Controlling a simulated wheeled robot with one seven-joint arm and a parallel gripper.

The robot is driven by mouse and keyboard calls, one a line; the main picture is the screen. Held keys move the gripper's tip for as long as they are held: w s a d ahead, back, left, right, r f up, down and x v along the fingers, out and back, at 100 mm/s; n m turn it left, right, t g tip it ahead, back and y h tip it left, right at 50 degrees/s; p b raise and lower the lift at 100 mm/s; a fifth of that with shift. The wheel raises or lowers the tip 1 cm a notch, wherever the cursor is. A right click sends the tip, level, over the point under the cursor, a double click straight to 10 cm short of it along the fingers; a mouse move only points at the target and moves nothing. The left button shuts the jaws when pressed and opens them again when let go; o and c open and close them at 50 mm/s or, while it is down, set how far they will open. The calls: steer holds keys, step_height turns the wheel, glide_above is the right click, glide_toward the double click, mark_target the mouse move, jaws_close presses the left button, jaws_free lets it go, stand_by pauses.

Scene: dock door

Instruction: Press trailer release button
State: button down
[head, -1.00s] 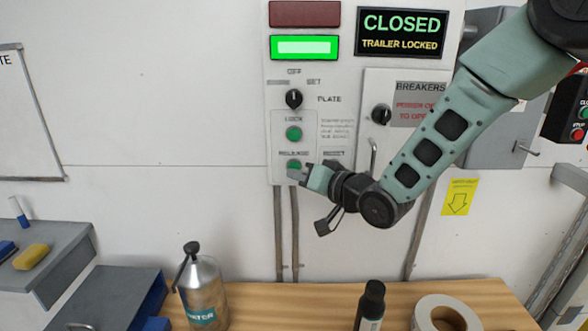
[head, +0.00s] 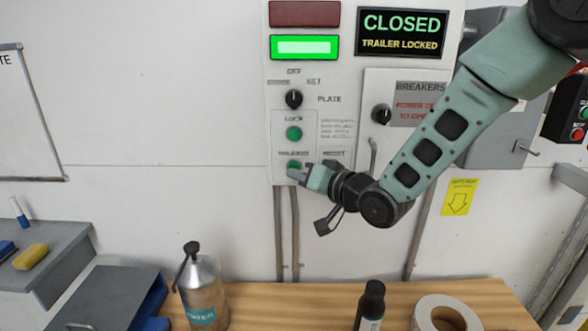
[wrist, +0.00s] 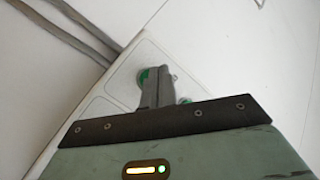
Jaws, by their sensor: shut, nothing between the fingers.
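The green RELEASE button (head: 294,165) sits low on the white control panel (head: 276,100), below the green LOCK button (head: 294,133). My gripper (head: 292,175) is shut and empty, with its fingertips at the lower edge of the release button in the head view. In the wrist view the shut fingers (wrist: 155,88) lie over a green button (wrist: 143,75), partly hiding it. Another bit of green (wrist: 185,100) shows beside the fingers. I cannot tell whether the tips touch the button. The sign (head: 402,33) reads CLOSED, TRAILER LOCKED, and the lamp (head: 304,48) is lit green.
A black selector knob (head: 293,98) is above the buttons, and a breaker box (head: 405,95) is to the right. Below, a wooden bench (head: 270,300) holds a metal spray bottle (head: 203,290), a dark bottle (head: 371,305) and a tape roll (head: 443,314).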

steer(key=shift+w, duration=0.15)
steer(key=shift+w, duration=0.25)
steer(key=shift+w, duration=0.4)
stand_by(0.6)
stand_by(0.4)
steer(key=shift+s+b, duration=0.5)
steer(key=shift+s, duration=0.35)
steer(key=shift+s+a+b, duration=0.1)
steer(key=shift+s+b, duration=0.7)
steer(key=shift+s, duration=1.7)
